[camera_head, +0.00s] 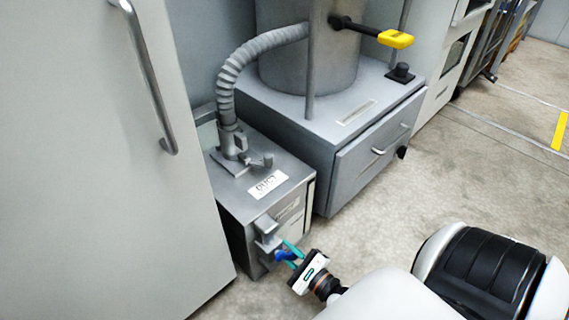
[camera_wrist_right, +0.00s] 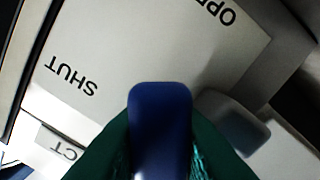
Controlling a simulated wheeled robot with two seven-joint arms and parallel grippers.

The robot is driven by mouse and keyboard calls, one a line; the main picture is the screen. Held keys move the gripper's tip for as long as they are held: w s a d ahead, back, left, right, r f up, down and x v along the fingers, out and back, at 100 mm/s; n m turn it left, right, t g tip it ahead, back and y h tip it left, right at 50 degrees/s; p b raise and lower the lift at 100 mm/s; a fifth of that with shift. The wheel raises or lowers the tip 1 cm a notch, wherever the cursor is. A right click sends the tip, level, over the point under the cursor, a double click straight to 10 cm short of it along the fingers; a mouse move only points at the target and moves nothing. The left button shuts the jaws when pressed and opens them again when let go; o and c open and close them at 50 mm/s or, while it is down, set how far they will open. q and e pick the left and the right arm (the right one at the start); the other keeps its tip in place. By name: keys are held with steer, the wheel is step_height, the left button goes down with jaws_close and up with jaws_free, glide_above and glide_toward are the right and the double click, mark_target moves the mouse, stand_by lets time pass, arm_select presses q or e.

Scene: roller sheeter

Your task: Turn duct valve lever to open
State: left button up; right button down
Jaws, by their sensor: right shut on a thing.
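The duct box (camera_head: 237,200) is a low grey cabinet with a white DUCT label (camera_head: 266,185) on top. On its front is a grey valve fitting (camera_head: 267,228) with a blue lever (camera_head: 283,256). My right gripper (camera_head: 289,251) has its teal fingers shut on the lever, on both sides of the blue handle (camera_wrist_right: 160,125) in the right wrist view. Behind it a pale plate (camera_wrist_right: 150,50) reads SHUT at the left and a cut-off OPE at the upper right. The lever points to neither word clearly. My left gripper is not in view.
A ribbed grey hose (camera_head: 235,75) rises from the box to a metal drum (camera_head: 300,60) on a grey drawer cabinet (camera_head: 375,140). A tall pale door with a handle (camera_head: 150,80) stands at the left. Floor (camera_head: 440,180) at the right is clear.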

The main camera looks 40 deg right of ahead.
steer(key=shift+s+a+f+m+b, duration=0.1)
steer(key=shift+a+f+m+b, duration=0.25)
steer(key=shift+a+m, duration=0.65)
steer(key=shift+s+a+f+m+b, duration=0.15)
steer(key=shift+a+m+b, duration=0.35)
steer(key=shift+m, duration=0.9)
steer(key=shift+a+f+m+b, duration=0.4)
steer(key=shift+a+m, duration=0.35)
steer(key=shift+m, duration=0.45)
steer(key=shift+r, duration=0.1)
steer(key=c, duration=1.3)
jaws_free()
steer(key=shift+o, duration=0.2)
steer(key=shift+r, duration=0.1)
